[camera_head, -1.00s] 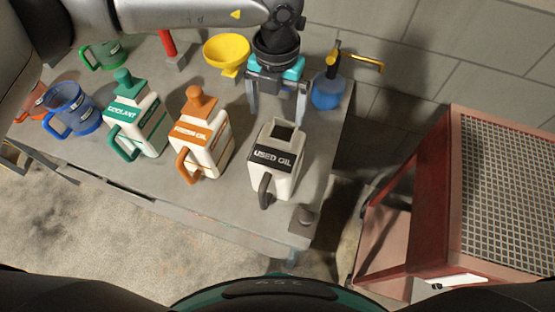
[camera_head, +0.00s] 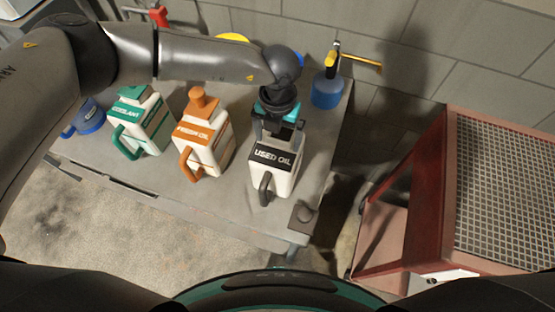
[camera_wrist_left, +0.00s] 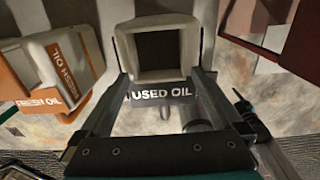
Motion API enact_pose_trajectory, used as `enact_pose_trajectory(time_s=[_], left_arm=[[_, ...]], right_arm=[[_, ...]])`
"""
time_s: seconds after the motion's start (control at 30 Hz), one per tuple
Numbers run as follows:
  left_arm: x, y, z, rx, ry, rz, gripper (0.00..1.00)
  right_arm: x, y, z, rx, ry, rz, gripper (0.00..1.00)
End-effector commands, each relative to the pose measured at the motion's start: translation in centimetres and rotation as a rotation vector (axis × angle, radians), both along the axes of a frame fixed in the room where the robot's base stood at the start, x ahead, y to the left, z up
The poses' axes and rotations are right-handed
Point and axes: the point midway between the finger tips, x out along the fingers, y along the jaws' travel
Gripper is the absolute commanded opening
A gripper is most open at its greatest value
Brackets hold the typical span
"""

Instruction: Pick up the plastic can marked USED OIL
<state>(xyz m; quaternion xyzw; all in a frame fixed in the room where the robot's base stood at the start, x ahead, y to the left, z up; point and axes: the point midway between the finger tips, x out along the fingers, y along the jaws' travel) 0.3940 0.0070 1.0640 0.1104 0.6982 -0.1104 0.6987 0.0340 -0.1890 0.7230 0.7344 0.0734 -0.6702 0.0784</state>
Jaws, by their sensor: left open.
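The USED OIL can (camera_head: 274,170) is white with a black label band and a dark handle at its lower left. It stands upright near the right end of the grey bench. My left gripper (camera_head: 279,132) is over the top of this can, with its fingers pointing down. In the left wrist view the open fingers (camera_wrist_left: 160,95) lie on either side of the can's square open mouth (camera_wrist_left: 160,52), with the USED OIL label (camera_wrist_left: 160,95) seen between them. Whether the fingers touch the can, I cannot tell. My right gripper is not in view.
A white can with orange trim marked FRESH OIL (camera_head: 203,135) stands to the left, then a green-trimmed COOLANT can (camera_head: 140,122). A blue bottle (camera_head: 327,92) is behind right. A red cart (camera_head: 420,205) stands right of the bench.

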Motion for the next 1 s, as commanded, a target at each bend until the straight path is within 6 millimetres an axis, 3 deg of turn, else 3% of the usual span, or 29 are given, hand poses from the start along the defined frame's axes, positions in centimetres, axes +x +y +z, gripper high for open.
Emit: enact_pose_trajectory(time_s=[0.07,0.9,1.0], left_arm=[[-0.01,-0.01,0.01,0.000,0.000,0.000,0.94],[0.02,0.00,0.09,0.000,0.000,0.001,0.00],[0.02,-0.01,0.10,0.000,0.000,0.001,0.00]], right_arm=[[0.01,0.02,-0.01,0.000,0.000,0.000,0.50],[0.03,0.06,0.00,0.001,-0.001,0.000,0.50],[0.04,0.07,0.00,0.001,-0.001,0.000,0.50]])
